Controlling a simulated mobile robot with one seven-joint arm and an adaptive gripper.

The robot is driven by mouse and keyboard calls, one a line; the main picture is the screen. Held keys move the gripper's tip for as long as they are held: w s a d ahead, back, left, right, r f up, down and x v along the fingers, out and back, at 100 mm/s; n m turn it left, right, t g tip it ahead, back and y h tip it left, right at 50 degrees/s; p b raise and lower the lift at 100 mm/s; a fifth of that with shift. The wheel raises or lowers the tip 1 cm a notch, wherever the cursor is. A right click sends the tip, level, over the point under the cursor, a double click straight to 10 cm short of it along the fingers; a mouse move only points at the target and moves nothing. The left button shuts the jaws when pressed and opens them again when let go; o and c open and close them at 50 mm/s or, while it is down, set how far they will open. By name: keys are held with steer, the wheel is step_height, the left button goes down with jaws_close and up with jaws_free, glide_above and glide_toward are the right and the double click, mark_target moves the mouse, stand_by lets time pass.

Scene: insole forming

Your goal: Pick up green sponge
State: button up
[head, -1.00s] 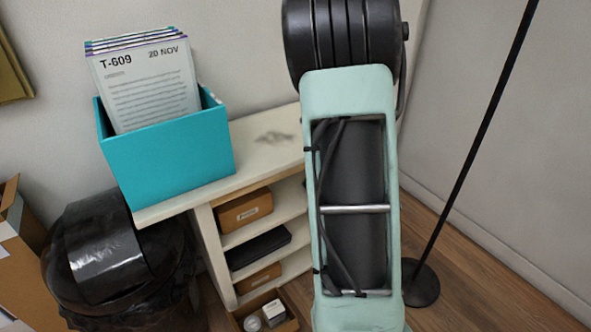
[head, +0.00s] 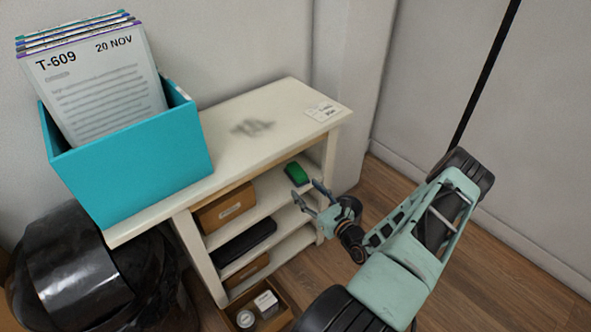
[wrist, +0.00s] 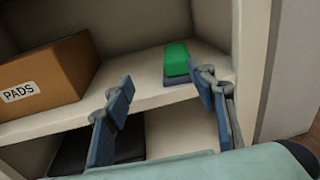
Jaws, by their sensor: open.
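The green sponge (head: 296,173) lies on the top inner shelf of the cream shelf unit, near its right side wall. In the wrist view the sponge (wrist: 177,59) lies toward the back of that shelf, on a thin grey-blue piece. My gripper (head: 307,191) is open and empty in front of the shelf unit, its fingers pointing toward the sponge. In the wrist view the blue finger pads of my gripper (wrist: 163,102) are spread apart. The sponge shows beyond and between them, close to the right finger in the picture, with no clear contact.
A brown box labelled PADS (wrist: 45,80) stands left on the same shelf. The shelf unit's right wall (wrist: 249,60) is close beside the sponge. A teal file box (head: 135,160) stands on top. A dark flat item (head: 244,241) lies one shelf lower. A black pole (head: 485,75) stands right.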

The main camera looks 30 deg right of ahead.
mark_target(297, 169)
steer(key=shift+w+d+f+m+h, duration=0.1)
steer(key=shift+d+m+h, duration=0.25)
steer(key=shift+d+h, duration=0.1)
steer(key=shift+w+d+f+m+h, duration=0.1)
steer(key=shift+d+m+h, duration=0.25)
steer(key=shift+d, duration=0.05)
steer(key=w, duration=0.2)
steer(key=w+b, duration=0.1)
steer(key=w, duration=0.1)
steer(key=shift+w+d+f, duration=0.15)
steer(key=shift+w+f, duration=0.05)
steer(key=shift+w, duration=0.15)
steer(key=shift+w+d+b, duration=0.15)
steer(key=shift+w+b, duration=0.45)
steer(key=shift+w, duration=0.8)
steer(key=shift+w+d+b, duration=0.15)
steer(key=shift+w+b, duration=0.45)
steer(key=shift+w, duration=0.75)
steer(key=shift+c, duration=0.7)
steer(key=c, duration=1.1)
